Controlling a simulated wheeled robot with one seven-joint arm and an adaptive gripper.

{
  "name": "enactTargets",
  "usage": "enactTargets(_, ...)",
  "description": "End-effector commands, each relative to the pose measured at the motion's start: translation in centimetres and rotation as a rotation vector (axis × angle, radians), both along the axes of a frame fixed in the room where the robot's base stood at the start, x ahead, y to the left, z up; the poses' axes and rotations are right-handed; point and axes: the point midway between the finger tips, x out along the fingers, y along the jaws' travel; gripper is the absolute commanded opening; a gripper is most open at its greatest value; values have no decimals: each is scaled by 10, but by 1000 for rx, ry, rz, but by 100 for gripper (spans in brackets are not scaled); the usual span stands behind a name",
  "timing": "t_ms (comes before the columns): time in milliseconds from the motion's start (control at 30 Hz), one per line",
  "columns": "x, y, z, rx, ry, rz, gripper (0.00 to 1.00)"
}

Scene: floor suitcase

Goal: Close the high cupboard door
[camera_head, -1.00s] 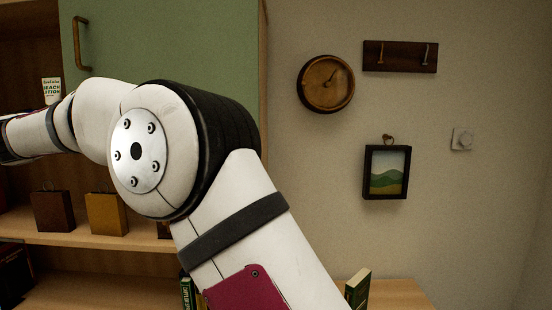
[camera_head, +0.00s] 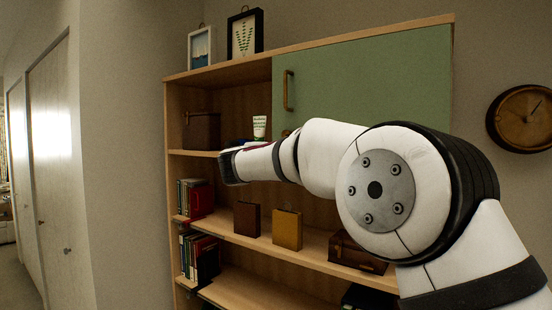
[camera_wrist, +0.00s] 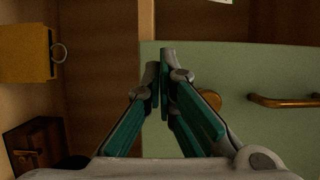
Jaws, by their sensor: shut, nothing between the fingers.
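A green cupboard door (camera_head: 365,85) covers the upper right part of the wooden shelf unit in the head view. The upper left part stands open. A wooden bar handle (camera_head: 288,90) is near the door's left edge. The green door panel (camera_wrist: 255,75) also shows in the wrist view, with its handle (camera_wrist: 285,101) at the right. My gripper (camera_head: 230,168) is at the left end of my arm, in front of the open left part, its fingertips unclear there. In the wrist view my gripper (camera_wrist: 164,55) is shut and empty, its tips overlapping the panel's edge in the picture; I cannot tell whether they touch it.
A brown box (camera_head: 202,131) and a small white carton (camera_head: 259,128) stand in the open upper part. Lower shelves hold books (camera_head: 195,198), a brown box (camera_head: 247,219) and a yellow box (camera_head: 287,230). Pictures (camera_head: 245,33) stand on top. A clock (camera_head: 523,118) hangs at right.

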Motion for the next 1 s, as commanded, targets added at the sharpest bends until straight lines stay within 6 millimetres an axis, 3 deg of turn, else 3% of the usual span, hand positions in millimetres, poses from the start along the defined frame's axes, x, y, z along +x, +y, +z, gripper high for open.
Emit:
enactTargets(500,-66,46,2,0,-4,9,0)
enactTargets(733,-80,54,2,1,-4,8,0)
enactTargets(867,-88,45,25,-75,-37,75,0)
enactTargets(1000,-111,30,55,-271,-74,228,0)
